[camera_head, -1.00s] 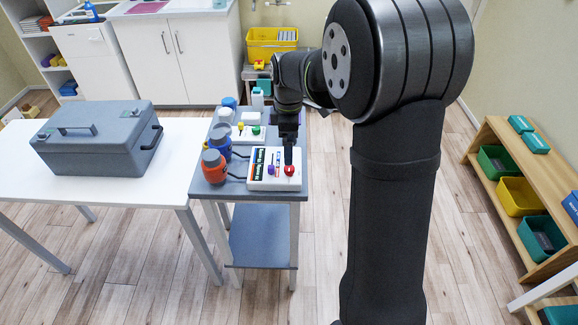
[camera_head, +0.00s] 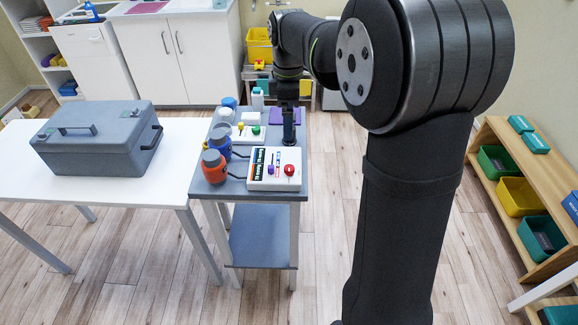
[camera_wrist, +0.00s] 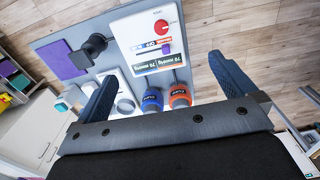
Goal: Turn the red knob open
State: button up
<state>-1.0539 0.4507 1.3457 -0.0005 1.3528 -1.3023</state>
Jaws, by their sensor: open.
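The red knob (camera_head: 289,169) sits at the right end of a white panel (camera_head: 262,184) on the small grey table. It also shows near the top of the wrist view (camera_wrist: 161,26), uncovered. My gripper (camera_head: 289,143) is behind the knob in the head view, above the table and apart from the knob. In the wrist view my gripper's two fingers (camera_wrist: 167,82) are spread wide with nothing between them. The knob's turn angle is too small to read.
Orange (camera_head: 214,167) and blue (camera_head: 220,143) bottle-like items stand left of the panel. A purple slider knob (camera_head: 271,170) is beside the red knob. A black round device (camera_wrist: 93,45) and a purple pad (camera_wrist: 62,60) lie nearby. A grey toolbox (camera_head: 98,140) stands on the white table.

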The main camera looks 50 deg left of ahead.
jog(key=shift+r, duration=0.7)
